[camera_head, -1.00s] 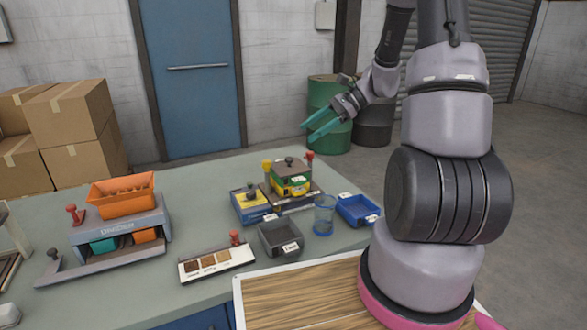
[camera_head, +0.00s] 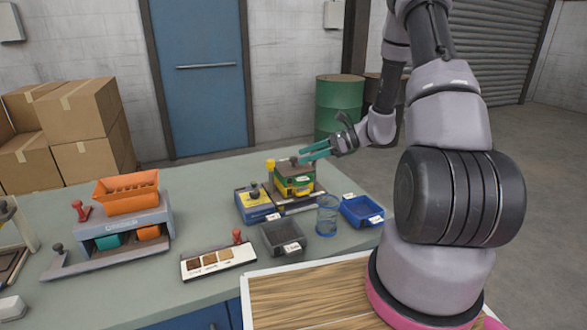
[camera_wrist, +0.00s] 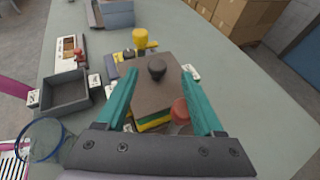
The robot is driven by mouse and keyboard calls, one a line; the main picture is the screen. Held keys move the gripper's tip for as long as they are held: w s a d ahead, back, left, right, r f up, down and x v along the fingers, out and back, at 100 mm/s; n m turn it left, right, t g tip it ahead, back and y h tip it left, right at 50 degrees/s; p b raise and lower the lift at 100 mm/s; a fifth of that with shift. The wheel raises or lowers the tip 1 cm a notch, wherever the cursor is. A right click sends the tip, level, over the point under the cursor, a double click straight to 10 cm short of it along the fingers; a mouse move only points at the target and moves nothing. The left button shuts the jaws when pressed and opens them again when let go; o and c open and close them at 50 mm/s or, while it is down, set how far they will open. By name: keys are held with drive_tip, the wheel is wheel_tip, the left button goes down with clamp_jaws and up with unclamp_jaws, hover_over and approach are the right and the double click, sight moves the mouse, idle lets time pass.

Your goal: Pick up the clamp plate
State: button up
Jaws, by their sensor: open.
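The clamp plate appears to be the brown-grey square plate with a black knob on top of a green and yellow stack (camera_head: 292,184). In the head view its top (camera_head: 285,167) shows beside my fingertips; in the wrist view the plate (camera_wrist: 152,92) lies below and between my fingers. My gripper (camera_head: 304,156) is open and empty, its teal fingers pointing left at about knob height. In the wrist view the gripper (camera_wrist: 160,72) has a finger on each side of the knob (camera_wrist: 157,68). I cannot tell whether the fingers touch the plate.
A yellow-topped post (camera_wrist: 139,38) and a red knob (camera_wrist: 180,110) stand close to the plate. A blue-yellow block (camera_head: 254,204), a grey bin (camera_head: 280,240), a clear cup (camera_head: 327,217) and a blue tray (camera_head: 361,211) are nearby. The table's back left (camera_head: 215,175) is clear.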

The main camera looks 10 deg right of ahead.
sight(293, 158)
drive_tip(key=x, duration=0.4)
drive_tip(key=shift+s+a, duration=0.1)
drive_tip(key=shift+a, duration=0.3)
clamp_jaws()
